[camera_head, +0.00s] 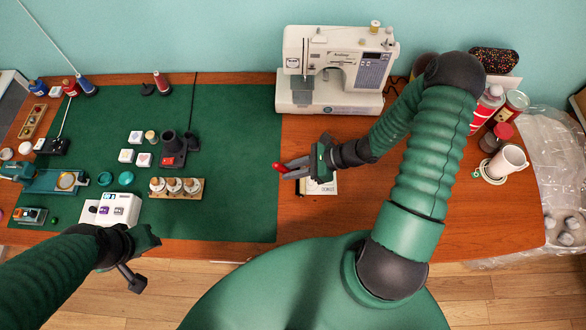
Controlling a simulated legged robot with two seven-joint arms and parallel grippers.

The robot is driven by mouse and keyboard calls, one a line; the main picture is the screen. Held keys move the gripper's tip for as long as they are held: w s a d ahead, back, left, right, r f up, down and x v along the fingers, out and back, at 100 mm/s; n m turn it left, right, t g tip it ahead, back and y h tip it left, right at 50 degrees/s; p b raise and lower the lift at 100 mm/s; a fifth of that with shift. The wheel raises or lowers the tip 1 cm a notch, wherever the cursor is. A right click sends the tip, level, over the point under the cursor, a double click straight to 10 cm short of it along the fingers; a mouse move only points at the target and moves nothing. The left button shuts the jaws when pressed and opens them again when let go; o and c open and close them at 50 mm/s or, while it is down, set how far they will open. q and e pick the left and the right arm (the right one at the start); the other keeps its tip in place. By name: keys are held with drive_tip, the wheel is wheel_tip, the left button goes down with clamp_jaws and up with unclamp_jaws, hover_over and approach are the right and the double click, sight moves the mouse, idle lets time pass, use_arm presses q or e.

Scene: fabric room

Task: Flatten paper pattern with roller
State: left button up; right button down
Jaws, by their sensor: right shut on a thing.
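My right gripper (295,169) reaches in from the right over the table, near the right edge of the green mat. It is shut on a small red-tipped thing (281,168), mostly hidden by the jaws; I cannot tell whether it is the roller. A white, printed flat item (320,187) lies under and just right of this gripper, partly covered by it. I cannot tell whether it is the paper pattern. My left gripper (143,254) is dark, at the front left edge of the table, and its jaw state is unclear.
A white sewing machine (338,70) stands behind the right gripper. The green mat (240,160) has free room on its right half; its left half holds blocks, spools (175,187) and small devices.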

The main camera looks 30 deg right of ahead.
drive_tip(key=shift+r+p, duration=2.75)
drive_tip(key=shift+r, duration=0.3)
drive_tip(key=shift+f, duration=0.1)
